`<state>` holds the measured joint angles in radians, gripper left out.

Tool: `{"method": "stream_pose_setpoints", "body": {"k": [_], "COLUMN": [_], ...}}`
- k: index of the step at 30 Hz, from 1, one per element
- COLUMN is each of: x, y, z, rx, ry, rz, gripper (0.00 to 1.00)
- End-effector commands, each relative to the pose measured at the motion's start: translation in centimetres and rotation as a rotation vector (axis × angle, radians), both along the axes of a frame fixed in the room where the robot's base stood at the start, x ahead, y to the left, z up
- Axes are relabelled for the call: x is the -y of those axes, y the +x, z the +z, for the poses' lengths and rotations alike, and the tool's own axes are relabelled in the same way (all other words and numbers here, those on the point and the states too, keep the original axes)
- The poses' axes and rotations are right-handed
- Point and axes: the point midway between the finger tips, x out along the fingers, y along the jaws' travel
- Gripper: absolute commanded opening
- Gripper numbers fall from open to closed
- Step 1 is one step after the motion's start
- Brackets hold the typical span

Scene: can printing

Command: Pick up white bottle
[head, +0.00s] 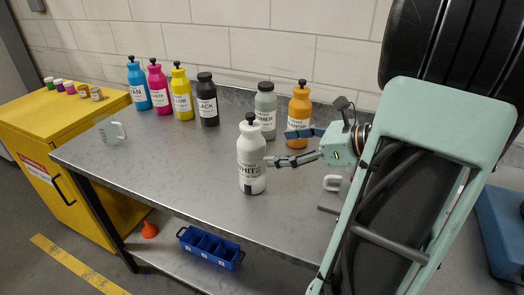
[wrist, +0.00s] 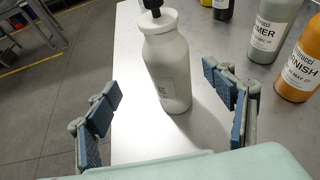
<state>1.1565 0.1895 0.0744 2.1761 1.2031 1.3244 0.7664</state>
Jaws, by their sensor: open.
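The white bottle (head: 251,160) stands upright on the metal table, with a black cap and a "WHITE" label. It also shows in the wrist view (wrist: 169,70), between and a little beyond the fingers. My gripper (head: 277,148) is open at the bottle's right side in the head view. In the wrist view my gripper (wrist: 164,101) has its two blue-padded fingers spread wide, one on each side of the bottle. The fingers do not appear to touch it.
A grey primer bottle (head: 265,112) and an orange varnish bottle (head: 299,117) stand behind the gripper. Cyan (head: 138,86), magenta, yellow and black bottles stand farther left along the back. A white cup-like item (head: 110,130) sits at the left. The table's front left is clear.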

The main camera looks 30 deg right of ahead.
Motion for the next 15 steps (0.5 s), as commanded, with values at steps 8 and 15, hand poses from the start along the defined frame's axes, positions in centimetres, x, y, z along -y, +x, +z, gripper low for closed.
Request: {"method": "stream_pose_setpoints", "body": {"k": [8, 15], "x": [-1.0, -2.2], "y": [2.4, 4.5], "z": [-0.6, -1.6], "rx": [0.001, 0.002], "ry": [0.05, 0.045], "rz": [-0.033, -0.033], "gripper": [0.76, 0.76]}}
